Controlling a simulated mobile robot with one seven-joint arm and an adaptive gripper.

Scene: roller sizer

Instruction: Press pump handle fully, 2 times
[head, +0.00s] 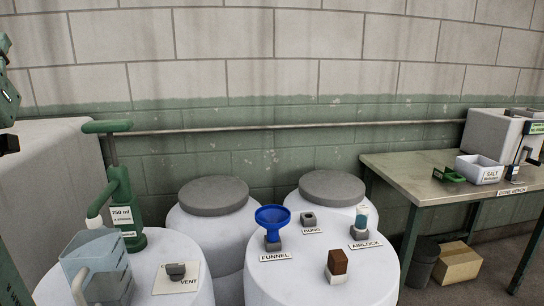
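A green hand pump (121,190) stands upright on a white barrel top (190,245) at the left. Its green T-shaped handle (107,127) sits on top of a thin rod, raised well above the pump body. A label on the body reads 250 ml. A white spout (97,213) points down to the left. A clear jug (97,265) stands in front of the pump, near the spout; whether it is directly under it I cannot tell. I cannot make out my gripper's fingers in this view.
A grey piece on a VENT card (176,271) lies right of the jug. Another white barrel holds a blue funnel (272,216), a bung (309,220), an airlock (361,221) and a brown block (337,264). A green bench (420,175) with a salt tub (478,169) stands right.

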